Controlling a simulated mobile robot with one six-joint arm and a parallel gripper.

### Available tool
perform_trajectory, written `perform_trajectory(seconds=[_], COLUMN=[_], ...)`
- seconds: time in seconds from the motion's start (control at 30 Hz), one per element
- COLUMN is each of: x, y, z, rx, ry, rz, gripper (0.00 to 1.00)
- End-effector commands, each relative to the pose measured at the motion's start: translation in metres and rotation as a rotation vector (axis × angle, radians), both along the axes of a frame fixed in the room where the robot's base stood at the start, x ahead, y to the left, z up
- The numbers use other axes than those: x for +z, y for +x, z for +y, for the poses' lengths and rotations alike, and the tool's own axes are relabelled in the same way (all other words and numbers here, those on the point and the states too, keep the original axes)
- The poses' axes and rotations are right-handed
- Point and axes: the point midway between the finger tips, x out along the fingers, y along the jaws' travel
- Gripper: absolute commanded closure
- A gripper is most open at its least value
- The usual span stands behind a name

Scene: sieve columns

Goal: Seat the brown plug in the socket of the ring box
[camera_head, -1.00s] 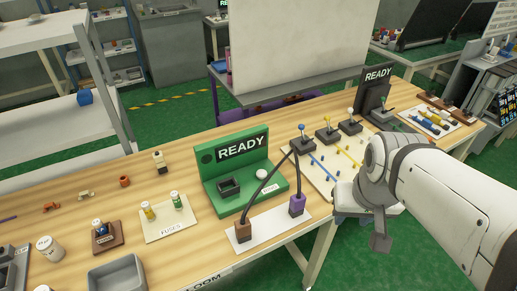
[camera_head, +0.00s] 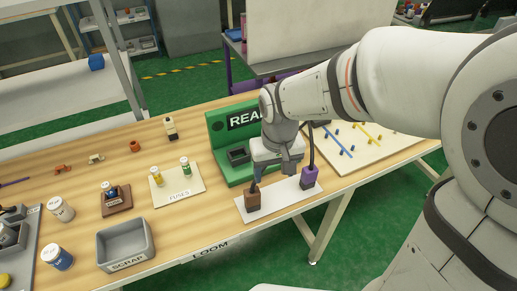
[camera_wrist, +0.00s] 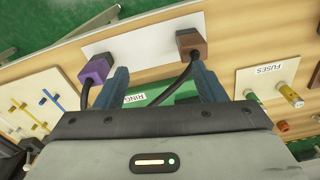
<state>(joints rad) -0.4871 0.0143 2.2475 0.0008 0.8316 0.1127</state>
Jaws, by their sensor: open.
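The brown plug (camera_head: 253,201) stands on a white strip (camera_head: 282,198) at the bench's front edge; a dark cable rises from its top. It also shows in the wrist view (camera_wrist: 191,45), just beyond the right fingertip. The green ring box (camera_head: 216,150) stands behind the strip, partly hidden by my arm. Its dark grey socket (camera_head: 238,155) looks empty. The box's green base and RING label also show in the wrist view (camera_wrist: 150,97). My gripper (camera_head: 273,178) is open and empty, pointing down above the strip, between the brown plug and the purple plug (camera_head: 310,177).
The cable arches between the two plugs and passes close to my fingers. A fuse board (camera_head: 180,187) and a grey scrap bin (camera_head: 125,246) stand to the left. A board with coloured pegs (camera_head: 375,143) lies to the right. Bare bench lies between strip and bin.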

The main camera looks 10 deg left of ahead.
Motion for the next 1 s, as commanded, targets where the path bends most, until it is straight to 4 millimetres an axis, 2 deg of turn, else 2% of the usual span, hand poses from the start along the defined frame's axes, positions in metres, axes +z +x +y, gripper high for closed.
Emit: perform_trajectory(seconds=[0.03, 0.1, 0.23, 0.57, 0.8, 1.0], x=[-0.014, -0.025, -0.038, -0.073, -0.108, -0.116], y=[0.000, -0.001, -0.003, -0.004, -0.005, -0.004], z=[0.020, 0.037, 0.056, 0.057, 0.054, 0.054], rx=[0.036, 0.063, 0.092, 0.094, 0.094, 0.094], ry=[-0.009, -0.017, -0.025, -0.027, -0.025, -0.023], rz=[0.017, 0.029, 0.040, 0.044, 0.044, 0.041], gripper=[0.36, 0.36, 0.36, 0.36, 0.36, 0.36])
